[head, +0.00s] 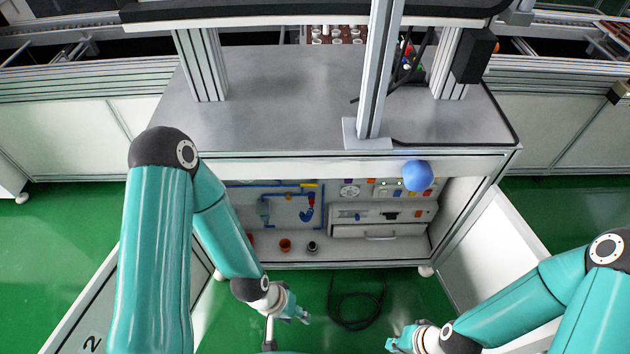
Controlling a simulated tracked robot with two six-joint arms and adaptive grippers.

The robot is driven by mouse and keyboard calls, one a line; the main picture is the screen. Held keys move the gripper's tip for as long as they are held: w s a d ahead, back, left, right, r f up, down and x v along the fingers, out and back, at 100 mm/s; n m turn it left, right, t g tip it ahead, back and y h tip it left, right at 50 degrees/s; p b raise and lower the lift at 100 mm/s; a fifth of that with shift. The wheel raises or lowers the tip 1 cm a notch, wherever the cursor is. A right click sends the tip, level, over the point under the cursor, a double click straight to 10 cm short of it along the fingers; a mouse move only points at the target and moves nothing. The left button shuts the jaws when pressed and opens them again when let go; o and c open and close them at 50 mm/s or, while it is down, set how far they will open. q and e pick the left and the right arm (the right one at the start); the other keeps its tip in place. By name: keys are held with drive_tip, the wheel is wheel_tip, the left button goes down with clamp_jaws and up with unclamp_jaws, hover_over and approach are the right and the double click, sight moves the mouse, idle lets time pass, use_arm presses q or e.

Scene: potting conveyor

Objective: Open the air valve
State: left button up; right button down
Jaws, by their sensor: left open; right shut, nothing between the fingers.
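Blue air piping (262,186) runs along the back wall of the open cabinet under the bench. A small yellow part (309,185) sits on its upper line, and a red and blue fitting (308,206) hangs below it. Which of these is the air valve, and how its handle is set, is too small to tell. My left gripper (297,313) is open and empty, in front of and below the cabinet opening, apart from the piping. My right gripper (393,342) is shut and empty, lower right, also outside the cabinet. My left arm hides the cabinet's left side.
Cabinet doors stand open at left (82,305) and right (490,245). A blue ball (417,176) shows at the bench front edge. Inside are a control panel (385,188), a drawer (378,231) and an orange cup (285,245). A black hose (356,322) lies coiled on the green floor.

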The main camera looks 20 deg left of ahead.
use_arm(q)
drive_tip(key=shift+a, duration=0.2)
drive_tip(key=shift+o, duration=2.2)
drive_tip(key=shift+w+f+b, duration=0.15)
drive_tip(key=shift+b, duration=0.15)
drive_tip(key=o, duration=0.5)
drive_tip(key=w+f+t+b, duration=0.1)
drive_tip(key=w+f+b, duration=0.1)
drive_tip(key=w+b, duration=0.1)
drive_tip(key=w+f+t+b, duration=0.1)
drive_tip(key=w+f+b, duration=0.1)
drive_tip(key=b, duration=0.1)
drive_tip(key=w+a+f+t+y+b, duration=0.1)
drive_tip(key=w+f+b, duration=0.2)
drive_tip(key=shift+w+t, duration=0.35)
drive_tip(key=shift+t, duration=0.05)
drive_tip(key=n+t+y+b, duration=0.1)
drive_tip(key=t+y+b, duration=0.95)
drive_tip(key=b, duration=1.75)
approach(309, 186)
drive_tip(key=w+a+b, duration=0.1)
drive_tip(key=w, duration=0.1)
drive_tip(key=w+a+t+h+b, duration=0.1)
drive_tip(key=w, duration=0.2)
drive_tip(key=w+a+t+h+b, duration=0.1)
drive_tip(key=w+a, duration=0.1)
drive_tip(key=w, duration=0.1)
drive_tip(key=shift+w+a+f, duration=0.1)
drive_tip(key=shift+a+f, duration=0.05)
drive_tip(key=shift+f, duration=0.25)
